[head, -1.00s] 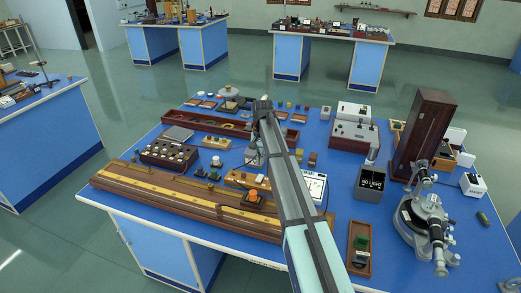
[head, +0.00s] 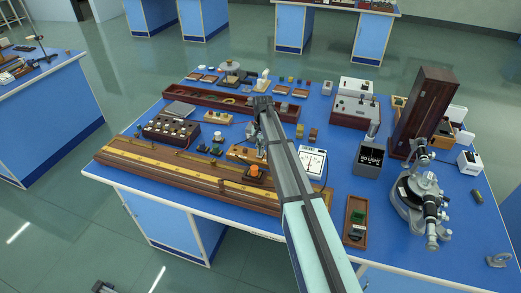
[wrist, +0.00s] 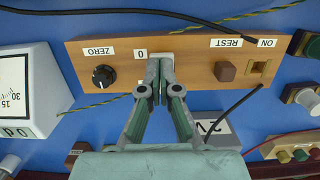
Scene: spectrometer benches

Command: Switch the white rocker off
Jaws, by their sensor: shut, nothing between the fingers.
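A tan wooden panel (wrist: 195,63) spans the upper wrist view, its labels upside down. On it, a small tan-gold switch (wrist: 260,67) sits beside the ON label; I cannot tell whether it is the white rocker. A brown square button (wrist: 226,71) sits near the REST label. My gripper (wrist: 160,68) is shut and empty, its tips in front of the panel's middle, left of the button and switch. I cannot tell whether they touch the panel. In the head view, the panel (head: 238,152) is partly hidden by my arm.
A black knob (wrist: 103,76) marked ZERO is at the panel's left. A white meter (wrist: 30,90) stands left of it. A black cable (wrist: 130,14) crosses above. In the head view, a long wooden rail (head: 160,172) and several instruments crowd the blue bench.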

